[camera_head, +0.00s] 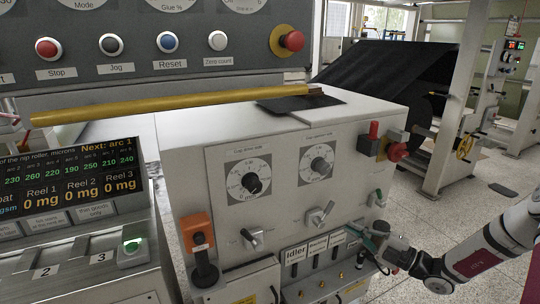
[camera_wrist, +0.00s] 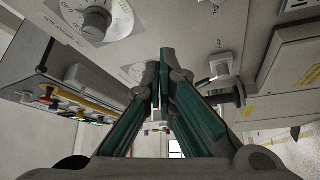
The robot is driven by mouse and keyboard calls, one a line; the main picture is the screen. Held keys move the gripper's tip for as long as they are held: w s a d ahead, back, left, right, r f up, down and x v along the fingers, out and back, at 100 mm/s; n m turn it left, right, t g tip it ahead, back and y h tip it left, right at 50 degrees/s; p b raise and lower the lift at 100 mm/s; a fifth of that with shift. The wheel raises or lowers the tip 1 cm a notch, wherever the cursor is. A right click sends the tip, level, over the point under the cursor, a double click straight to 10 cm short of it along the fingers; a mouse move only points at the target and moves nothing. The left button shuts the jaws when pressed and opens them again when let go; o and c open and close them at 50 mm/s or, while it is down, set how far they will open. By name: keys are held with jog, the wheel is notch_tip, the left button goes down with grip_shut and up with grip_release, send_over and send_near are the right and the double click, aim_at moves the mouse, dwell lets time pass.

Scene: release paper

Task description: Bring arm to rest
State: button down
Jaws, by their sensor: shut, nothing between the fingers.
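My gripper (camera_head: 366,235) is at the lower right of the head view, in front of the right part of the grey control cabinet (camera_head: 290,222). Its green-padded fingers are shut with nothing between them. The wrist view shows the closed fingers (camera_wrist: 166,60) pointing up at the cabinet face, with a round dial (camera_wrist: 97,20) at upper left. My white arm reaches in from the right edge of the head view. The fingertips are near a small lever at the cabinet's right side; I cannot tell whether they touch it.
The cabinet bears two dials (camera_head: 252,184), a metal switch lever (camera_head: 320,216), an orange-backed black handle (camera_head: 202,255) and a red knob (camera_head: 397,152). A yellow bar (camera_head: 160,104) lies across its top. A display panel (camera_head: 70,175) stands left. Open floor (camera_head: 450,215) lies right.

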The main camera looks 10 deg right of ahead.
jog(key=s+a+r+n+g+h+p, duration=0.1)
jog(key=s+a+r+n+g+h, duration=0.1)
jog(key=s+a+r+n+g, duration=0.75)
jog(key=s+a+r+n+g+h, duration=0.25)
jog(key=s+a+n+g, duration=0.35)
jog(key=n, duration=0.9)
jog(key=s+d+r+n+t+h+p, duration=0.1)
jog(key=s+r+n+t+h, duration=0.2)
jog(key=s+n, duration=0.6)
jog(key=s+d+r+n+t+h+p, duration=0.1)
jog(key=s+r+n+h, duration=0.6)
jog(key=n, duration=0.8)
jog(key=shift+s+d+r+t, duration=0.7)
jog(key=shift+s+r+t, duration=0.1)
jog(key=shift+s+t, duration=0.25)
